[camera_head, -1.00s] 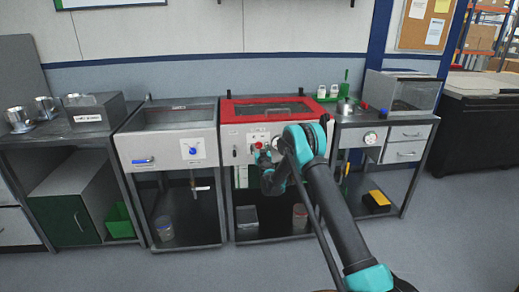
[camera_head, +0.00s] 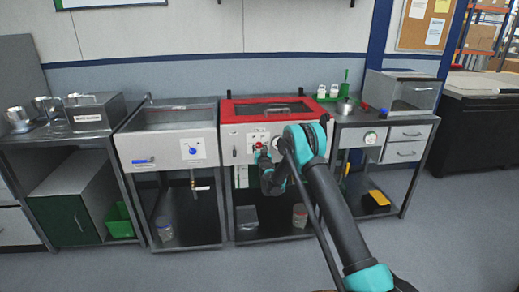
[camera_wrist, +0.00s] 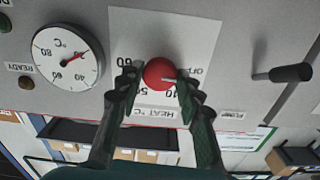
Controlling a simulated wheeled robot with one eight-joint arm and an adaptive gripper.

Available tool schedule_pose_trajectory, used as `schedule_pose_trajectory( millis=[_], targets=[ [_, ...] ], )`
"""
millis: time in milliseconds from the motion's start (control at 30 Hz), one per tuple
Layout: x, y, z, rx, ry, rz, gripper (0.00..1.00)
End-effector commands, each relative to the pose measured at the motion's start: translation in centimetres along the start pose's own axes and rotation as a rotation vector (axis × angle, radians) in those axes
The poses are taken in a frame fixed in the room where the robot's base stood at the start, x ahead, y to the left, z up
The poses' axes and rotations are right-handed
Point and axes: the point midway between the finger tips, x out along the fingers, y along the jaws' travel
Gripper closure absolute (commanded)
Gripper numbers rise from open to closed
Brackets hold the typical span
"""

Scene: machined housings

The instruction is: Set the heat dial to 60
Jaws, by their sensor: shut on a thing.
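The heat dial (camera_wrist: 160,73) is a round red knob with a white pointer line, on a white printed scale plate (camera_wrist: 190,32) in the wrist view. The picture is upside down there. The pointer line aims right and slightly down, between the OFF mark and the 40 mark. My gripper (camera_wrist: 158,82) is shut on the dial, one dark finger on each side. The fingers partly cover the scale numbers, including the left ones.
A black lever handle (camera_wrist: 290,73) sticks out at right. In the head view a sink-like unit (camera_head: 168,150) with a blue knob stands left of the machine.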

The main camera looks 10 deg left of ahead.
Motion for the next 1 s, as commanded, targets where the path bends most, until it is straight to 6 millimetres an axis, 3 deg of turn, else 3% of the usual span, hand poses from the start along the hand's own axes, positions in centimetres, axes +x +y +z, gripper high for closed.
schedule_pose_trajectory(
  millis=[1000],
  targets=[
    [-0.02,0.03,0.01,0.924,0.000,0.000,0.93]
  ],
)
